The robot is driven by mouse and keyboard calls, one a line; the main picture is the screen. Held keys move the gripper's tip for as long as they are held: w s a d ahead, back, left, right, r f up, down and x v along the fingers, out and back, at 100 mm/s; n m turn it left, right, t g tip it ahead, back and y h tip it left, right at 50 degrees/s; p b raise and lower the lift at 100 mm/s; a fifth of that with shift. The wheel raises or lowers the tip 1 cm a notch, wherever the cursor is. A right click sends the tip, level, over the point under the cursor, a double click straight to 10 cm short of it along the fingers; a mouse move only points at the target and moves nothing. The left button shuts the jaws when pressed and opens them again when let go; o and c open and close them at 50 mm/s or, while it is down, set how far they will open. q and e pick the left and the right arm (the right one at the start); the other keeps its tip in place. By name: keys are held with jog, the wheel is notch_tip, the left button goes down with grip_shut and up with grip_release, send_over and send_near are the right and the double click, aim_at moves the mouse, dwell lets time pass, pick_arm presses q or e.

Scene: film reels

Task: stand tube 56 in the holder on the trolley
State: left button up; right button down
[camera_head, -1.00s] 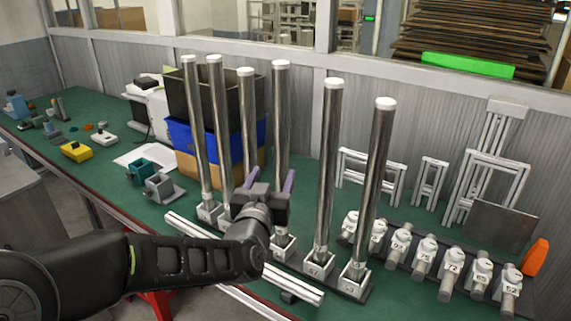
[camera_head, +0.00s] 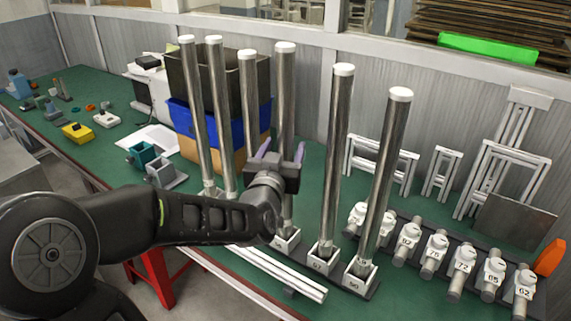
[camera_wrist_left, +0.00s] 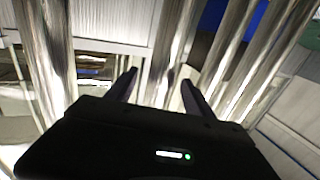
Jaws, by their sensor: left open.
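Several tall metal tubes with white caps stand upright in white numbered holders along the bench. My left gripper (camera_head: 281,150) is open, its two fingers pointing up and away. In the head view one tube (camera_head: 285,90) passes behind or between the fingers and stands in its holder (camera_head: 283,243). In the left wrist view a tube (camera_wrist_left: 165,50) shows between the open fingertips (camera_wrist_left: 158,80); I cannot tell whether they touch it. The holder numbers are too small to read surely, so I cannot tell which tube is 56. No trolley can be made out. My right gripper is out of view.
Two close tubes stand right of the gripper, a front one (camera_head: 385,170) and another (camera_head: 336,160). More stand on its left. White rails (camera_head: 275,270) lie before the holders. A rack of numbered fittings (camera_head: 437,245) is at right. Blue and black bins (camera_head: 200,125) stand behind.

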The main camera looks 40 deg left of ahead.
pick_arm(q)
jog(key=shift+w+a, duration=0.1)
jog(key=shift+w, duration=0.1)
jog(key=p+x, duration=0.1)
jog(key=x, duration=0.3)
jog(key=shift+w+a+p, duration=0.15)
jog(key=shift+w+p, duration=0.15)
jog(key=shift+w, duration=0.05)
dwell(0.4)
grip_shut()
dwell(0.5)
dwell(0.4)
dwell(0.4)
